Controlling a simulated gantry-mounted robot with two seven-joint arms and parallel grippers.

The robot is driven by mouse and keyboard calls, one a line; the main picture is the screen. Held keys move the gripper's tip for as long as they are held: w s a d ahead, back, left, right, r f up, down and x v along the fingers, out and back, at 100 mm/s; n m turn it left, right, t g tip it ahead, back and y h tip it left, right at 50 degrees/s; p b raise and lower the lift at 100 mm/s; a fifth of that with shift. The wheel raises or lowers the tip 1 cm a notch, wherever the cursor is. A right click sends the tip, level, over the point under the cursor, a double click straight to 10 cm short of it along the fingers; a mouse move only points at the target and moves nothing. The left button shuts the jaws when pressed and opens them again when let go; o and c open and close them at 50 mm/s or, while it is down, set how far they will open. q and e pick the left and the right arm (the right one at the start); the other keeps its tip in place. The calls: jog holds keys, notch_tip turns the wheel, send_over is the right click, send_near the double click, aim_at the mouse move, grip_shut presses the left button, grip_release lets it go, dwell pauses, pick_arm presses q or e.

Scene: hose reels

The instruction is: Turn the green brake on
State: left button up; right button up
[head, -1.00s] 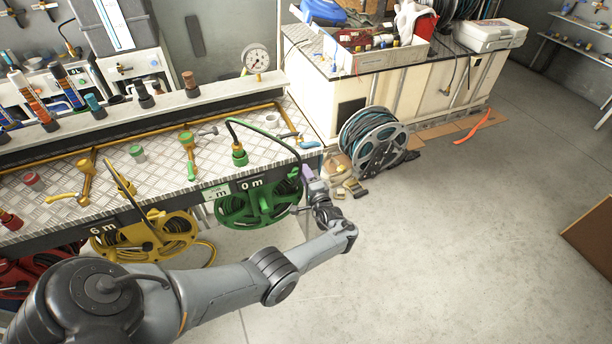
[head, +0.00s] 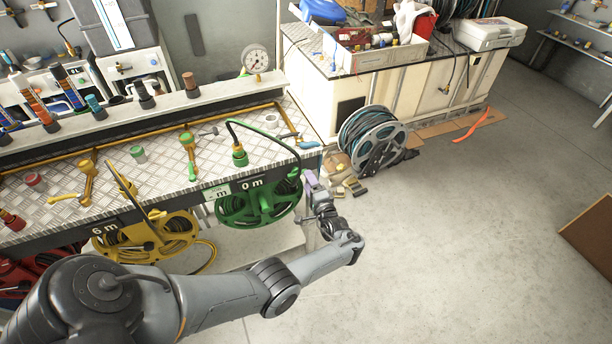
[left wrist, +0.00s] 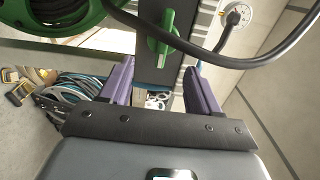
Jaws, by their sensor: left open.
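The green hose reel (head: 258,205) hangs under the bench front, below the "0 m" display. Part of it shows at the upper left of the left wrist view (left wrist: 62,22). A green lever (left wrist: 165,40), apparently the brake, stands on a dark panel in the left wrist view. I cannot make it out in the head view. My left gripper (left wrist: 160,88) has two purple fingers, spread apart and empty, with the lever beyond the gap between them. In the head view the left gripper (head: 310,181) is just right of the green reel. My right gripper is not in view.
A yellow reel (head: 150,238) hangs to the left. A grey reel with dark hose (head: 375,140) stands on the floor beyond my gripper. Open floor (head: 460,220) lies to the right.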

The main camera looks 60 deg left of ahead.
pick_arm(q)
jog(key=s+d, duration=0.1)
jog(key=d, duration=0.5)
jog(key=shift+s+d+p, duration=0.2)
jog(key=shift+d+p, duration=0.15)
jog(key=shift+p, duration=0.05)
